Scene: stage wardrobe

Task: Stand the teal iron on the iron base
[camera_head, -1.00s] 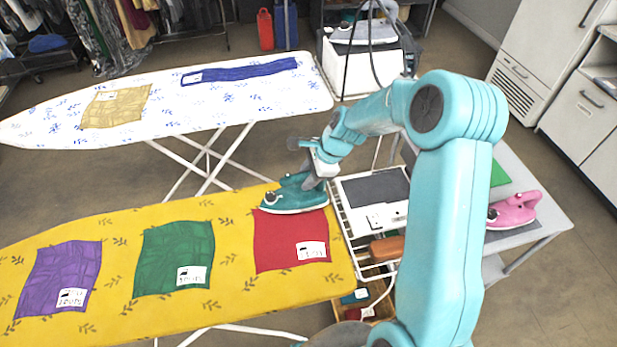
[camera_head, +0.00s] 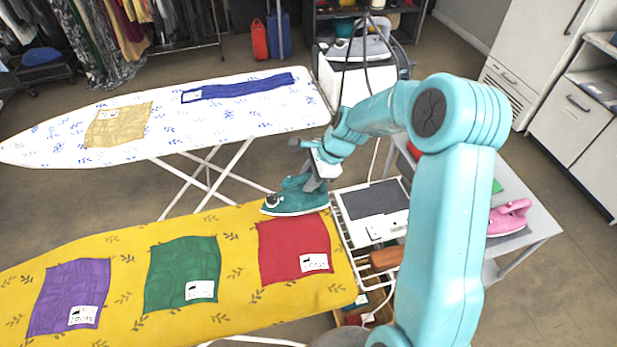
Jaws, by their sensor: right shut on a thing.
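The teal iron (camera_head: 293,202) is at the far right edge of the yellow ironing board (camera_head: 130,240), just beyond the red cloth (camera_head: 290,240). It looks level, soleplate down; I cannot tell whether it touches the board. My right gripper (camera_head: 312,180) is shut on the iron's handle, coming from the right. To the right of the iron, at the board's end, a dark grey plate in a white frame (camera_head: 375,202) looks like the iron base; nothing stands on it. My left gripper is out of view.
A purple cloth (camera_head: 70,290) and a green cloth (camera_head: 182,270) lie on the yellow board. A white patterned board (camera_head: 210,115) stands behind. A pink iron (camera_head: 509,217) rests on a grey table (camera_head: 535,238) at right. My right arm hides part of that table.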

